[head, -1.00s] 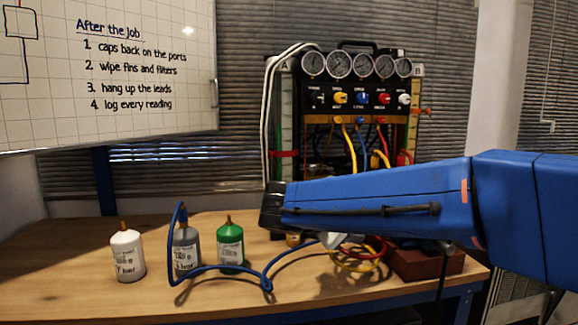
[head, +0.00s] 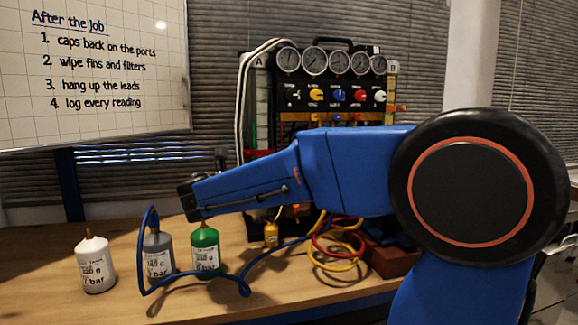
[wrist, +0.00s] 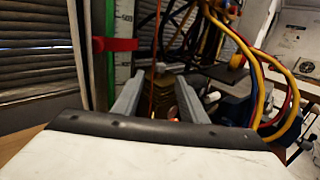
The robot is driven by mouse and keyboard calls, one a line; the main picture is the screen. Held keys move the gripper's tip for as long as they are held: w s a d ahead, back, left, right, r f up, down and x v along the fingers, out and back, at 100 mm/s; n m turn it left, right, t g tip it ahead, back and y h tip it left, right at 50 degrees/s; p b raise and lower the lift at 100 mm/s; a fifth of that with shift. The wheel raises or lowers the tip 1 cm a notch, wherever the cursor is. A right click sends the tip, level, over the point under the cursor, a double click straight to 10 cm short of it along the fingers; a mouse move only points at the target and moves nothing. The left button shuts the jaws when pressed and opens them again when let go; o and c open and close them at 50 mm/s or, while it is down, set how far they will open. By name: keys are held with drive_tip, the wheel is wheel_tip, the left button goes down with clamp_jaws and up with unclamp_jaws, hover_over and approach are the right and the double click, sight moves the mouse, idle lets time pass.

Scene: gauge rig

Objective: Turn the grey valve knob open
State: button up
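In the head view my gripper (head: 190,203) is above the bench, just above the green bottle in the picture. I cannot pick out the grey knob for certain in the head view.
White (head: 95,265), grey (head: 158,256) and green (head: 205,252) bottles stand on the bench (head: 50,285). A blue hose (head: 200,278) loops before them. The gauge rig (head: 320,85) stands behind. A yellow fitting (head: 271,235) and coiled hoses (head: 340,250) lie right of the bottles.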

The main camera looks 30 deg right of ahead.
drive_tip(key=x, duration=1.2)
drive_tip(key=shift+c, duration=0.6)
drive_tip(key=shift+s, duration=0.1)
clamp_jaws()
